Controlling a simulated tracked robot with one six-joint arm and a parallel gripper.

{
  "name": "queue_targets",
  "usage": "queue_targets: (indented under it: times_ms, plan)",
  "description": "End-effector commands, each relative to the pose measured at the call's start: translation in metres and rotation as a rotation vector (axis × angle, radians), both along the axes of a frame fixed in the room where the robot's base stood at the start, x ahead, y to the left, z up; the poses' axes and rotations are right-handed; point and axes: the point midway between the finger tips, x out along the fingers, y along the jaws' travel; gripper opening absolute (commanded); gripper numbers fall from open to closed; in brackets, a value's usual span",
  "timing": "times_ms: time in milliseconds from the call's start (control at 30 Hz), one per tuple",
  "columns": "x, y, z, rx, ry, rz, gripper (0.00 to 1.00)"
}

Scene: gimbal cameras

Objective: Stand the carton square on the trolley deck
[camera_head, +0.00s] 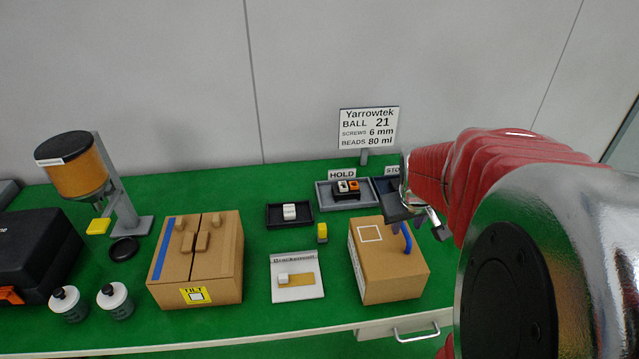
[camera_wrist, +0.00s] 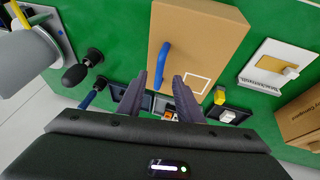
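A brown carton (camera_head: 388,265) with a blue handle (camera_head: 407,238) and a white square outline on top stands on the green bench. It also shows in the wrist view (camera_wrist: 205,45), its handle (camera_wrist: 163,62) close to my fingertips. A second brown carton (camera_head: 222,262), with blue tape and a yellow TILT label, stands farther left; I cannot tell which one the task names. My gripper (camera_head: 398,212) hangs near the back right of the handled carton. In the wrist view my gripper (camera_wrist: 168,80) has its fingers apart with nothing between them. I see no trolley deck.
A white board (camera_head: 297,277) and a yellow block (camera_head: 322,232) lie between the cartons. Trays (camera_head: 330,203) line the back below a sign (camera_head: 369,128). A bead dispenser (camera_head: 82,170), bottles (camera_head: 115,300) and a black case (camera_head: 30,250) crowd the left. A drawer handle (camera_head: 417,334) juts in front.

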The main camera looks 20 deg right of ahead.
Motion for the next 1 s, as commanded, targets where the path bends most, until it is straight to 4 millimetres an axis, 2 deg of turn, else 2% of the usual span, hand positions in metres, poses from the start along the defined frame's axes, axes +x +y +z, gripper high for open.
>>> queue_targets:
  times_ms: [300, 900, 1000]
  plan:
    - [0.009, -0.010, -0.028, 0.000, 0.001, 0.000, 0.33]
    - [0.010, -0.010, -0.029, 0.000, 0.000, -0.001, 0.33]
    - [0.010, -0.010, -0.029, 0.000, 0.000, -0.001, 0.26]
